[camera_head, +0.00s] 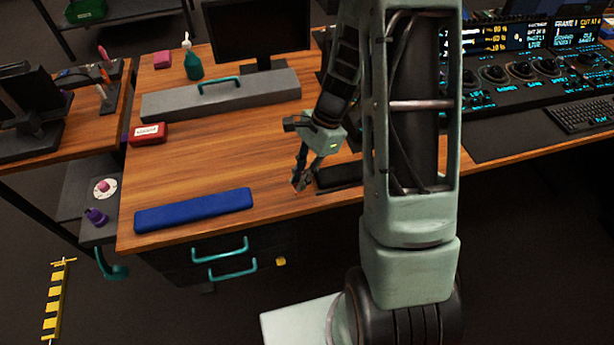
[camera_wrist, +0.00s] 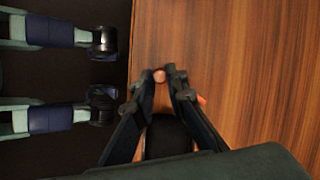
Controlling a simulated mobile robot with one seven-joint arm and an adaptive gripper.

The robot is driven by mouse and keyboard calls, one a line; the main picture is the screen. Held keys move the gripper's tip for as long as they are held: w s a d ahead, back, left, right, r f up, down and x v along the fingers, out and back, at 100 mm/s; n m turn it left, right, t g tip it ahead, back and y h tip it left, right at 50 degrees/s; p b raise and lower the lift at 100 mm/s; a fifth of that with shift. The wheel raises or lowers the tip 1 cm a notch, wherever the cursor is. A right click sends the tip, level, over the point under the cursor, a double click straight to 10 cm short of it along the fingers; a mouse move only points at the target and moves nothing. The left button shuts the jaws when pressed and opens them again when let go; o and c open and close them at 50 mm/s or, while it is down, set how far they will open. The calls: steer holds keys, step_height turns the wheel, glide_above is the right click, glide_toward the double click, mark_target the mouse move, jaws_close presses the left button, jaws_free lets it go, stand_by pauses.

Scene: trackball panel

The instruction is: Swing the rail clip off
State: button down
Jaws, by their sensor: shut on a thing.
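My gripper (camera_head: 303,180) is low over the wooden desk, close to its front edge. In the wrist view my gripper (camera_wrist: 160,78) has its fingertips closed in on a small pinkish rounded piece (camera_wrist: 160,75). I cannot tell for sure whether this piece is part of the rail clip. A dark flat panel (camera_head: 340,176) lies on the desk just right of my gripper, partly hidden behind my arm. A small orange-red bit (camera_wrist: 202,99) shows beside the right finger. No rail clip can be clearly made out.
A blue bar (camera_head: 194,210) lies left of my gripper along the front edge. A red box (camera_head: 148,134), a long grey case (camera_head: 222,94) and a green bottle (camera_head: 192,62) are farther back. Drawers with teal handles (camera_head: 220,249) are below. The desk's middle is clear.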

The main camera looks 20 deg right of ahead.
steer(key=m, duration=0.1)
steer(key=a+m+t, duration=0.1)
steer(key=shift+w+a+m, duration=0.3)
steer(key=shift+w+m, duration=0.1)
steer(key=m, duration=0.1)
steer(key=w+a+m+t, duration=0.1)
steer(key=shift+m, duration=0.4)
steer(key=shift+w+a+m+t+h, duration=0.1)
steer(key=shift+w+a+m+t, duration=0.25)
steer(key=shift+m, duration=0.45)
steer(key=shift+w+a+m+t+h, duration=0.15)
steer(key=shift+w+m+t, duration=0.15)
steer(key=shift+w+m, duration=0.35)
steer(key=shift+w+a+m+t+h, duration=0.1)
steer(key=shift+w+a+m+t, duration=0.2)
steer(key=shift+m, duration=0.65)
steer(key=c, duration=1.9)
jaws_free()
steer(key=shift+d+r, duration=0.1)
steer(key=v, duration=1.2)
